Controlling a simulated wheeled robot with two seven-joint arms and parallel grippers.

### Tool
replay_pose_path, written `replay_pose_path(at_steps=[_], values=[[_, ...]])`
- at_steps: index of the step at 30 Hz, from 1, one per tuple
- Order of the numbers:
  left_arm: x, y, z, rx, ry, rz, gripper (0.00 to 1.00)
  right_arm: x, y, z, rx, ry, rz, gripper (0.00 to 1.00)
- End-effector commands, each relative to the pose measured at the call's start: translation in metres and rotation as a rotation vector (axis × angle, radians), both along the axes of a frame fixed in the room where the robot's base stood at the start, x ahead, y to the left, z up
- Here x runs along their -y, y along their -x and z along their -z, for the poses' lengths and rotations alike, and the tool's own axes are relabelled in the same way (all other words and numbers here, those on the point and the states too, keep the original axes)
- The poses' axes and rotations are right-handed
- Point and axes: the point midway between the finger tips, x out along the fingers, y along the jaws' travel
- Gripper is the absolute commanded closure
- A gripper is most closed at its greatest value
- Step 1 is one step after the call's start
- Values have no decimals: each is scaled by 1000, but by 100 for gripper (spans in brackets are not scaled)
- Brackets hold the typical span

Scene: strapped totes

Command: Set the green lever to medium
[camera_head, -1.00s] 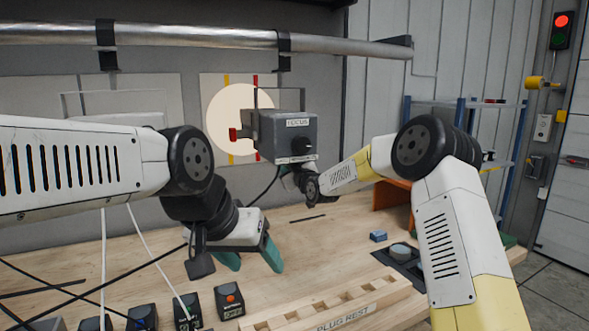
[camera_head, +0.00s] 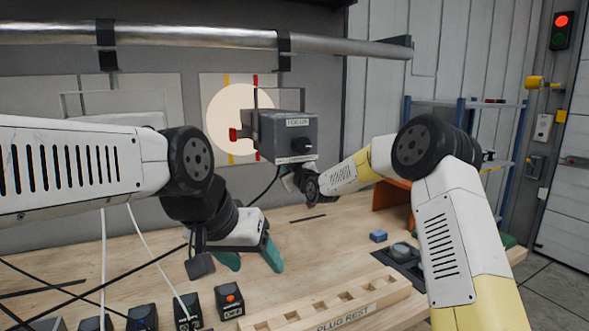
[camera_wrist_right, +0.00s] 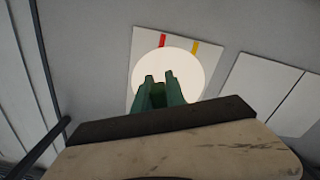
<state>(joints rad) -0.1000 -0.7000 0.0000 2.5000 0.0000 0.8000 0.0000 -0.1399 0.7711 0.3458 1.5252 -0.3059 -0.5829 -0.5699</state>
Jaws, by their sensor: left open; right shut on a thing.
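No green lever can be clearly made out. A grey box (camera_head: 289,132) labelled FOCUS, with a black knob (camera_head: 301,146) on its front, is in the middle of the head view. My right gripper (camera_head: 287,181) is just below this box, mostly hidden by its own wrist. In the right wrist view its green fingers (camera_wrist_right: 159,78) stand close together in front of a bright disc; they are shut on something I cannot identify. My left gripper (camera_head: 253,262) is open and empty above the wooden bench, pointing down.
A lit disc (camera_head: 228,111) with red and yellow strips is on the back wall. A pipe (camera_head: 200,38) runs above.

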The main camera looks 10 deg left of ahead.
Motion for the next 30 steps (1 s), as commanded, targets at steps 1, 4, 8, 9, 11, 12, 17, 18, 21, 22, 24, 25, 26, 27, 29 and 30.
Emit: replay_pose_path(at_steps=[1, 4, 8, 9, 11, 12, 17, 18, 21, 22, 24, 25, 26, 27, 29, 30], values=[[0, 0, 0, 0, 0, 0, 36, 0, 0, 0, -1, 1, 0, 100], [0, 0, 0, 0, 0, 0, 36, 0, 0, 1, -1, 1, 0, 100], [0, 0, 0, 0, 0, 0, 36, 0, 0, 1, -1, 1, 0, 100], [0, 0, 0, 0, 0, 0, 36, 0, 0, 1, -1, 1, 0, 100], [0, 0, 0, 0, 0, 0, 36, 0, 0, 1, -1, 1, 0, 100], [0, 0, 0, 0, 0, 0, 36, 0, 0, 1, -1, 1, 0, 100], [0, 0, 0, 0, 0, 0, 36, -10, 7, 6, -43, -60, -2, 100], [0, 0, 0, 0, 0, 0, 36, -16, 11, 8, -72, -103, -2, 100], [0, 0, 0, 0, 0, 0, 36, -33, 22, 13, -152, -221, -2, 100], [0, 0, 0, 0, 0, 0, 36, -38, 25, 14, -173, -253, -2, 100], [0, 0, 0, 0, 0, 0, 36, -46, 31, 15, -212, -311, -2, 100], [0, 0, 0, 0, 0, 0, 36, -49, 33, 15, -226, -331, -1, 100], [0, 0, 0, 0, 0, 0, 36, -50, 34, 15, -235, -344, -1, 100], [0, 0, 0, 0, 0, 0, 36, -52, 35, 15, -243, -356, 0, 100], [0, 0, 0, 0, 0, 0, 36, -52, 35, 15, -248, -365, 1, 100], [0, 0, 0, 0, 0, 0, 36, -52, 35, 15, -248, -366, 2, 100]])
